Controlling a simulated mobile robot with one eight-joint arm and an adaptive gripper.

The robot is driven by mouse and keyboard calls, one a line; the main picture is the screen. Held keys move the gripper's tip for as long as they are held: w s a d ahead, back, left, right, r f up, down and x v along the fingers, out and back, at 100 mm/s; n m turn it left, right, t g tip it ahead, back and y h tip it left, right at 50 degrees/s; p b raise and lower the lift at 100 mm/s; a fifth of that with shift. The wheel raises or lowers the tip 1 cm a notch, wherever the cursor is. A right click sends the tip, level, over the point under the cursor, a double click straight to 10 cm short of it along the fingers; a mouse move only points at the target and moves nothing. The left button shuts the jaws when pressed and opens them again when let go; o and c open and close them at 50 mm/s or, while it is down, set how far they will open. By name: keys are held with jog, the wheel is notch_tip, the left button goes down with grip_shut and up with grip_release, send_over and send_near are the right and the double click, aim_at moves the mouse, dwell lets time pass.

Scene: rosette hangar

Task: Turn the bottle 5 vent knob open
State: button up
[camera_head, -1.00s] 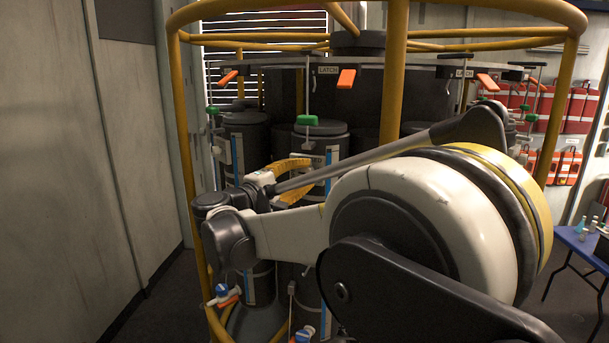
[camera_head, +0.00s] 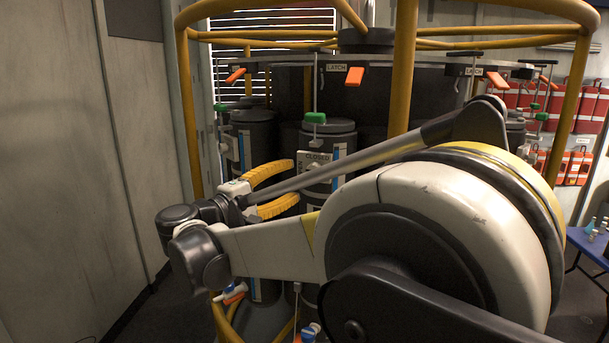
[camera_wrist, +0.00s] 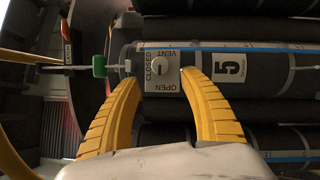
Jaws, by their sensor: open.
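Bottle 5 is a dark cylinder with a white label reading 5 (camera_wrist: 230,68) in the wrist view. Its pale vent plate (camera_wrist: 150,84) carries the words CLOSED, VENT and OPEN, and a small round vent knob (camera_wrist: 160,68) sits on it. The knob's exact setting is too small to tell. My gripper (camera_wrist: 160,77) has its two yellow ribbed fingers spread, with the tips either side of the plate and nothing held. Contact cannot be told.
A green handle (camera_head: 314,118) tops the bottle. An orange latch (camera_head: 355,76) hangs above. Yellow frame posts (camera_head: 190,110) surround the bottle cluster. Other dark bottles (camera_head: 252,130) stand close by. A blue table (camera_head: 588,245) is at the right. Floor shows left of the rack.

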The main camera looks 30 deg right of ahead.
jog(key=shift+v, duration=1.9)
